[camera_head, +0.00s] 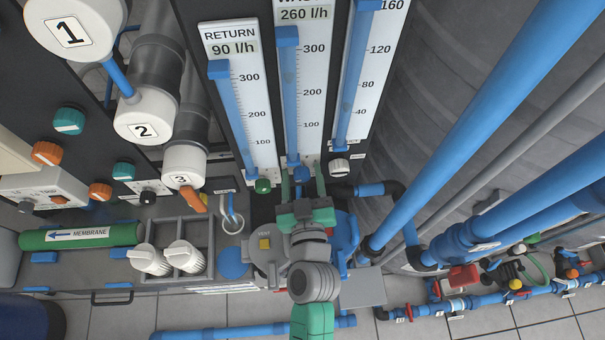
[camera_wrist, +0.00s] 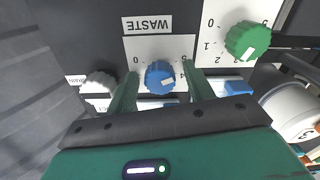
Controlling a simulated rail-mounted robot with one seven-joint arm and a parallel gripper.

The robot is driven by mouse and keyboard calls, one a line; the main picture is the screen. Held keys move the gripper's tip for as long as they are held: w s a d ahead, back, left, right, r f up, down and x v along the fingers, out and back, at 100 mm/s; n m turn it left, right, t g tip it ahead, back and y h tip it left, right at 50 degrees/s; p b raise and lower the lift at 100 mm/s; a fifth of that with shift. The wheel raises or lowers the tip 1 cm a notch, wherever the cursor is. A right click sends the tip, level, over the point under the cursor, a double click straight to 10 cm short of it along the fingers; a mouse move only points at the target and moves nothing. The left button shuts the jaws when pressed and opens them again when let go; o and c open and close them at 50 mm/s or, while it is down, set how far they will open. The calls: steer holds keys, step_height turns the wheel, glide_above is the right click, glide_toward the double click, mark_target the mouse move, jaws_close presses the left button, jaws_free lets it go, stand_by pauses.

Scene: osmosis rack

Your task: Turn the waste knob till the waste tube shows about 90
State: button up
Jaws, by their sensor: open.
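The blue waste knob (camera_wrist: 160,78) sits under the WASTE label in the wrist view, its white mark towards the lower right of its face. In the head view the knob (camera_head: 303,176) is partly hidden by my gripper. The waste tube (camera_head: 289,90) is the middle of three tubes; its sign reads 260 l/h and its blue column reaches slightly above the 300 mark. My gripper (camera_head: 303,182) is open at the knob, and in the wrist view its green fingers (camera_wrist: 160,82) stand on either side of it with visible gaps.
A green knob (camera_wrist: 247,41) and a white knob (camera_wrist: 99,82) flank the waste knob. The return tube (camera_head: 231,100), reading 90 l/h, stands to the left. Thick blue pipes (camera_head: 480,110) cross the right side. A white cup (camera_head: 232,222) stands left of my gripper.

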steer(key=shift+w, duration=0.1)
steer(key=c, duration=1)
steer(key=shift+o, duration=0.2)
steer(key=shift+m, duration=0.3)
steer(key=m, duration=0.3)
steer(key=shift+m, duration=2.5)
steer(key=o, duration=1)
steer(key=shift+c, duration=0.2)
